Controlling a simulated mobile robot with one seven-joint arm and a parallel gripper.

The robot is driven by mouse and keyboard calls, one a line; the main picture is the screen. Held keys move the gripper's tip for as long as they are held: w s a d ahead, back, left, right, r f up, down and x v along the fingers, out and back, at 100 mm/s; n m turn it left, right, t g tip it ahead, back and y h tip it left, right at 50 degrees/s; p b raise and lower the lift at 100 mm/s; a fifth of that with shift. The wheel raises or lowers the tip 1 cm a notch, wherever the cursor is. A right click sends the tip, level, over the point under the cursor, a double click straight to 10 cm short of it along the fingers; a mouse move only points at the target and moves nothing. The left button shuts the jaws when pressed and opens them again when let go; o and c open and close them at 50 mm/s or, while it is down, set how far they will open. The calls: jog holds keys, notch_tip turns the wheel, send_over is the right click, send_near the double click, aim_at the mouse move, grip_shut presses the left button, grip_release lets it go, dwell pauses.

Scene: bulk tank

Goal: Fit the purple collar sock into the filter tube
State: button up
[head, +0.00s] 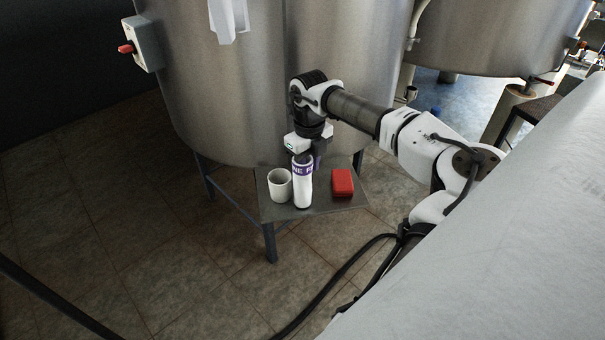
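A white cylinder with a purple lettered band near its top, which looks like the purple collar sock (303,187), is upright over the small table. A shorter white open-topped cylinder (279,188) stands close to its left; it may be the filter tube, but I cannot tell for sure. My gripper (313,157) points down at the top of the purple-banded cylinder, partly behind it. Its fingers are mostly hidden, so I cannot tell whether they grip it. I cannot tell whether the banded cylinder's base touches the table.
A red block (343,183) lies at the right of the small grey table (322,204). A large steel tank (230,100) rises right behind the table. A grey box with a red switch (143,44) is on the tank's left. Tiled floor is open at front left.

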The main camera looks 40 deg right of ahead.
grip_shut()
jog(key=shift+r, duration=0.1)
